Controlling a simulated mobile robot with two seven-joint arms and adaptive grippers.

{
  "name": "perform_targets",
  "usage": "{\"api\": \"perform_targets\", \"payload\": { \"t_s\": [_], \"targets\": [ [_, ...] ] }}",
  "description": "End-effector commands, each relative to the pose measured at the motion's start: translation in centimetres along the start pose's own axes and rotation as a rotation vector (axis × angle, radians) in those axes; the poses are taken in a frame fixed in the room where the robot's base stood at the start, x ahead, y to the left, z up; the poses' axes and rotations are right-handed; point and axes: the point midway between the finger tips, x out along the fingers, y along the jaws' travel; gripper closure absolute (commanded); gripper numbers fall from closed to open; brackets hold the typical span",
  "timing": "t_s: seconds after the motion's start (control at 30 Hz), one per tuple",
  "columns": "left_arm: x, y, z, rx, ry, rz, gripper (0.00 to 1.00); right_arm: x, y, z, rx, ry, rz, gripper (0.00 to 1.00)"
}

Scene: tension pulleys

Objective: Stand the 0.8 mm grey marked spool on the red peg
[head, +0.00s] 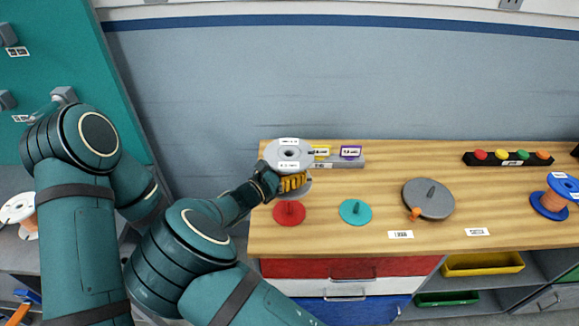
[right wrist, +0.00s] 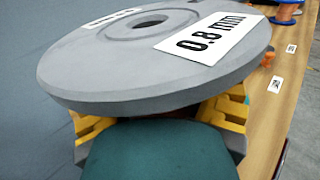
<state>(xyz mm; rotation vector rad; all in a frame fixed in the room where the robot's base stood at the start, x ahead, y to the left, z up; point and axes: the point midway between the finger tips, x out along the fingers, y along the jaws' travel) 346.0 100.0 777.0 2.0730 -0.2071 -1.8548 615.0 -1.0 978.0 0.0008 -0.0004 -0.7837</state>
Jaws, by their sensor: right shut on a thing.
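The grey spool (head: 289,152) is in my right gripper (head: 291,183), which is shut on it below its upper flange. Its "0.8 mm" label reads clearly in the right wrist view, where the grey flange (right wrist: 150,60) fills the top of the picture above the yellow fingers. The spool is held roughly upright, over the left end of the wooden bench. The red peg (head: 289,212) stands on a red disc near the bench's front left, just below the spool in the head view. The spool's core is mostly hidden by the fingers. My left gripper is not visible; its arm is folded at the left.
A teal peg disc (head: 355,211) and a larger grey disc with a peg (head: 428,198) stand right of the red one. A grey block with labelled tags (head: 350,153) lies behind. A black strip of coloured knobs (head: 508,158) and a blue-flanged spool (head: 553,197) are further right.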

Motion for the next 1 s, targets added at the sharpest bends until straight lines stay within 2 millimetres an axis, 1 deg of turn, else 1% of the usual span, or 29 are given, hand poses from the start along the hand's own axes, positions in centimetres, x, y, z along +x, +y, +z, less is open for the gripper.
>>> {"api": "perform_targets", "payload": {
  "t_s": [0.23,1.0],
  "targets": [
    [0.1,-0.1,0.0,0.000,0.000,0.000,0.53,0.0,0.0,-0.1,0.001,-0.003,0.000,0.73],
    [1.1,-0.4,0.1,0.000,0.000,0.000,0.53,0.0,0.0,-2.4,0.001,-0.003,0.000,0.73]
  ]
}}
